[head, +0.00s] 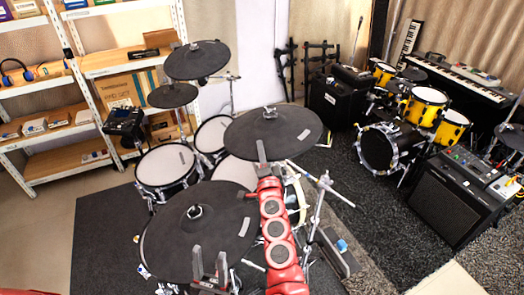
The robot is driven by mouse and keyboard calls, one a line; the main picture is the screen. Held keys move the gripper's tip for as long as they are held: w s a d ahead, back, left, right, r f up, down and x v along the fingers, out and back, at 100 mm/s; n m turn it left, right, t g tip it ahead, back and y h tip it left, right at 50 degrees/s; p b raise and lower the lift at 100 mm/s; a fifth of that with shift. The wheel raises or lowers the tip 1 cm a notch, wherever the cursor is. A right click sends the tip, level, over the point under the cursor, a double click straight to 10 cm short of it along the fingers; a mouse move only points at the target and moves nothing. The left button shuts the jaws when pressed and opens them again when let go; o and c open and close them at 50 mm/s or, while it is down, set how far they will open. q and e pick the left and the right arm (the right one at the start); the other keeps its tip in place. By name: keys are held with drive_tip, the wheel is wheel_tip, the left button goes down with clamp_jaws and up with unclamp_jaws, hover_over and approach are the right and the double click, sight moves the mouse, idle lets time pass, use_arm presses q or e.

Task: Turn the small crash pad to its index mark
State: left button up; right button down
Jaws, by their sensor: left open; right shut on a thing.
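Several round black cymbal pads stand on the drum kit. My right gripper (262,150) is shut on the near edge of the crash pad (278,126) at the right of the kit. This pad has a round centre nut and a pale mark near its right edge. My red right arm reaches up from the bottom to it. My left gripper (210,256) is open, fingers pointing up, at the near edge of the front pad (175,235). I cannot tell whether it touches that pad. No index mark can be told apart for certain.
Two more pads, the upper one (185,62) and a smaller one (172,96), stand at the back. Drum pads (165,167) sit between. White shelves (135,60) stand behind left. A yellow drum kit (428,105), keyboard (462,77) and amplifier (450,205) are at right.

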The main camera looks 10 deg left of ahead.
sight(267, 140)
drive_tip(key=shift+d+r, duration=0.1)
idle(0.7)
drive_tip(key=shift+w+d+r+n+g+y, duration=0.15)
drive_tip(key=shift+d+n+g+y, duration=0.25)
drive_tip(key=shift+d+y, duration=0.5)
drive_tip(key=shift+d+n+g+y+b, duration=0.5)
drive_tip(key=shift+d+n+y+b, duration=0.1)
drive_tip(key=shift+y+b, duration=0.3)
drive_tip(key=shift+d+r+n+g+y, duration=0.15)
drive_tip(key=shift+d+n+g+y, duration=0.15)
drive_tip(key=shift+y, duration=0.1)
